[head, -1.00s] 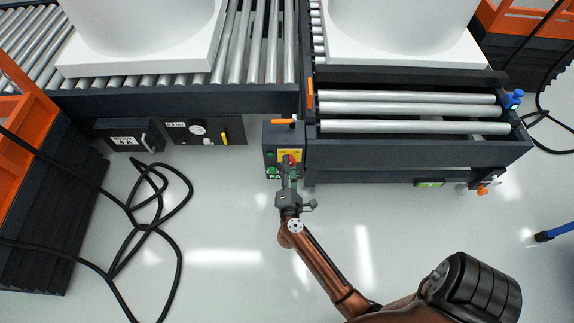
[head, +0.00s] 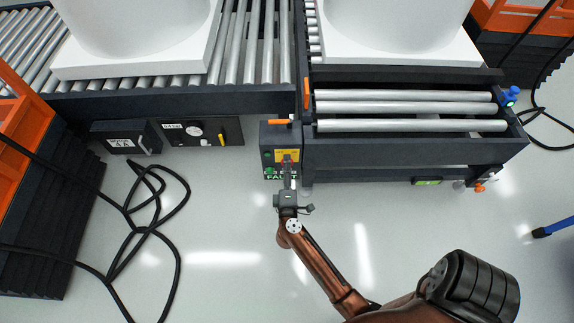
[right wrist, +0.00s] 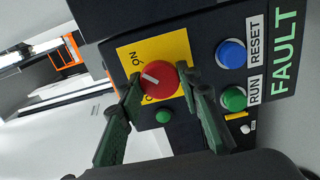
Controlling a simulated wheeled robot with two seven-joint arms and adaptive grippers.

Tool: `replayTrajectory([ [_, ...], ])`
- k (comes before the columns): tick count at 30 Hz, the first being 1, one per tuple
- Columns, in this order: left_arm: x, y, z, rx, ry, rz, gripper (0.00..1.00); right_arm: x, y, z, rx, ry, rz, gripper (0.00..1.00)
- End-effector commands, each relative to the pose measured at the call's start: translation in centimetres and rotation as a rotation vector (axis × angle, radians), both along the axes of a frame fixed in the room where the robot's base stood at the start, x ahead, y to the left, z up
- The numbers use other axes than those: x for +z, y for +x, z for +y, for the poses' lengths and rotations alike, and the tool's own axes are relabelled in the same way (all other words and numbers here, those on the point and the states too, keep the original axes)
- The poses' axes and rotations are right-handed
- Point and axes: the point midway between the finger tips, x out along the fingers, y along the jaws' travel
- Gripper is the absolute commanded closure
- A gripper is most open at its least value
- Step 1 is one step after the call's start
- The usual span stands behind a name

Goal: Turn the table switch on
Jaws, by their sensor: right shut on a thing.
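The table switch is a round red knob (right wrist: 160,82) with a white pointer mark. It sits on a yellow plate (right wrist: 127,60) with an ON label; a second label is partly hidden by a finger. The pointer slants between the two labels. My right gripper (head: 287,160) reaches the control box (head: 268,132) from below in the head view and hides most of the knob there. In the right wrist view its fingers (right wrist: 159,77) are shut on opposite sides of the knob. My left gripper is not in view.
Beside the knob are a blue RESET button (right wrist: 231,54), a green RUN button (right wrist: 233,98), a small green button (right wrist: 163,116) and a FAULT label (right wrist: 285,52). The roller table (head: 400,151) adjoins the box. Black cables (head: 135,225) lie on the floor at left.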

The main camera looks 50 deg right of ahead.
Motion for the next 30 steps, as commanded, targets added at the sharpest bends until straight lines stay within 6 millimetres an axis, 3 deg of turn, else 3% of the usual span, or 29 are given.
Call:
replayTrajectory([
  [9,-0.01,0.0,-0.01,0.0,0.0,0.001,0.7,-0.2,-0.01,0.15,0.001,0.006,0.0,0.92],
  [10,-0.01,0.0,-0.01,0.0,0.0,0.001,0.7,-0.2,-0.01,0.16,0.001,0.006,0.0,0.67],
  [17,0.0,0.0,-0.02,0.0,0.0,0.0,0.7,-0.11,-0.01,0.09,0.001,0.003,0.0,0.51],
  [30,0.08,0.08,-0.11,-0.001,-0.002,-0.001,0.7,-0.02,0.01,0.02,0.0,0.001,0.0,0.5],
])
